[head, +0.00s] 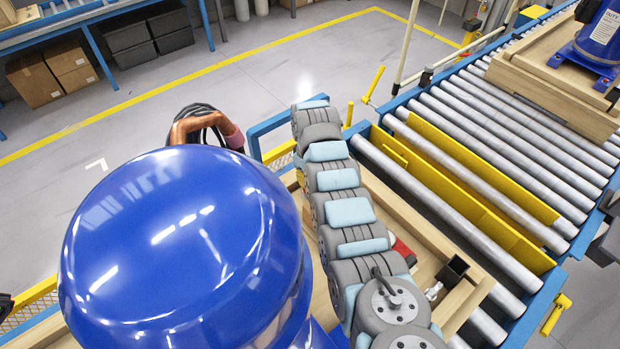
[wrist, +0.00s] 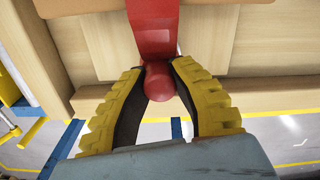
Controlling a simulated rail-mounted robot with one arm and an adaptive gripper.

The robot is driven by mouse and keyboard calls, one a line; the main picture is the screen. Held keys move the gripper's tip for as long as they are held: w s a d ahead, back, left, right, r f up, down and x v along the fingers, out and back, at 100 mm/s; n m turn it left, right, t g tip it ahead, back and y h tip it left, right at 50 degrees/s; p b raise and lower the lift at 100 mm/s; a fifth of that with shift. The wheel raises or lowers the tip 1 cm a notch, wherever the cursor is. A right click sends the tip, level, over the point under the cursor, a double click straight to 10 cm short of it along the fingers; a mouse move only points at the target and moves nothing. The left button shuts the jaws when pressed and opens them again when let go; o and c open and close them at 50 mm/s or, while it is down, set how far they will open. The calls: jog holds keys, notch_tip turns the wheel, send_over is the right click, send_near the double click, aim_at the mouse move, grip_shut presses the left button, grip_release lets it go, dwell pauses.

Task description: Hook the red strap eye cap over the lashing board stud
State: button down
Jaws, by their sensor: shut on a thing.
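In the wrist view, my gripper (wrist: 158,78) has its yellow, black-lined fingers closed on the rounded end of the red eye cap (wrist: 158,84). The wide red strap (wrist: 153,32) runs from the cap toward the top of the picture, in front of pale wooden boards. In the head view, a piece of red (head: 404,249) shows just right of my arm, over the pallet; my gripper is hidden there. A small silver fitting (head: 433,292), perhaps the stud, sits beside a black block on the wood. I cannot tell how far the cap is from it.
A large blue compressor dome (head: 180,250) fills the left front, close beside my arm. The wooden pallet (head: 468,308) lies under it, with the roller conveyor (head: 480,150) and yellow plates (head: 470,190) to the right. Another pallet (head: 540,80) stands at the far right.

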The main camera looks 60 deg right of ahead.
jog(key=shift+f+b, duration=0.3)
jog(key=shift+f, duration=0.5)
jog(key=c, duration=0.9)
grip_release()
jog(key=shift+c, duration=0.2)
jog(key=shift+r, duration=0.1)
notch_tip(320, 180, up, 10)
jog(key=shift+w+d+f, duration=0.1)
jog(key=shift+r, duration=1)
